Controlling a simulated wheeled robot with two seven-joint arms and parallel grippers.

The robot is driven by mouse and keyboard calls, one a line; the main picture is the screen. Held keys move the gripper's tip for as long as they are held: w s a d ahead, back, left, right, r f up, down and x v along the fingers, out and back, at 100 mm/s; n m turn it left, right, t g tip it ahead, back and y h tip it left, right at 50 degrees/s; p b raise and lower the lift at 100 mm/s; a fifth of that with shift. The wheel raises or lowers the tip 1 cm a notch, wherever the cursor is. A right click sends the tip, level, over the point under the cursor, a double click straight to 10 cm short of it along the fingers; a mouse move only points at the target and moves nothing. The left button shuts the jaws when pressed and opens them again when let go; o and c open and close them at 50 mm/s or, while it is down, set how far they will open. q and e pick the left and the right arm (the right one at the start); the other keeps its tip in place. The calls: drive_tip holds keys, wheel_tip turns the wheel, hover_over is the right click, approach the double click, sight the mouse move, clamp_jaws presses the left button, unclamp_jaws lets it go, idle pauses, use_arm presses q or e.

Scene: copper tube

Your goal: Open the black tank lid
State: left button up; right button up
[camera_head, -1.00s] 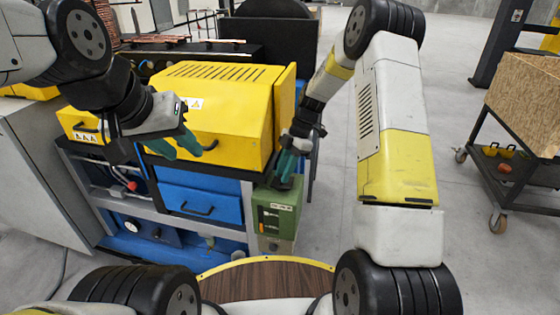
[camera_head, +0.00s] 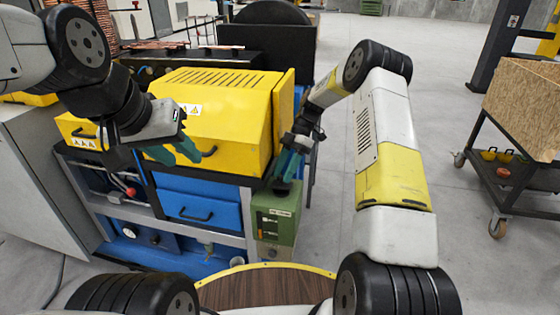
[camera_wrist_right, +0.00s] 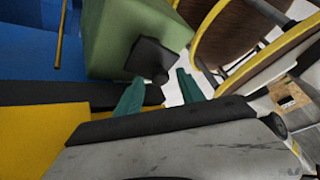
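The green tank (camera_head: 275,222) stands at the right end of the blue and yellow machine. Its black lid (camera_wrist_right: 150,58) shows in the right wrist view as a dark block with a knob on the green tank (camera_wrist_right: 120,30). My right gripper (camera_head: 289,165) is above the tank in the head view and hides part of its top. In the wrist view the teal fingertips of the right gripper (camera_wrist_right: 160,90) are apart, with the lid just beyond them; contact cannot be told. My left gripper (camera_head: 174,153) is in front of the yellow housing, its teal fingers partly overlapping; its opening is unclear.
The yellow housing (camera_head: 220,110) and blue drawer (camera_head: 200,207) stand left of the tank. My round wood-topped base is in front. A cart with a wooden box (camera_head: 525,100) stands at the right. The floor between is clear.

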drive_tip(key=v, duration=0.7)
drive_tip(key=shift+w+d+r, duration=0.2)
drive_tip(key=shift+d+r, duration=0.05)
drive_tip(key=shift+c, duration=0.5)
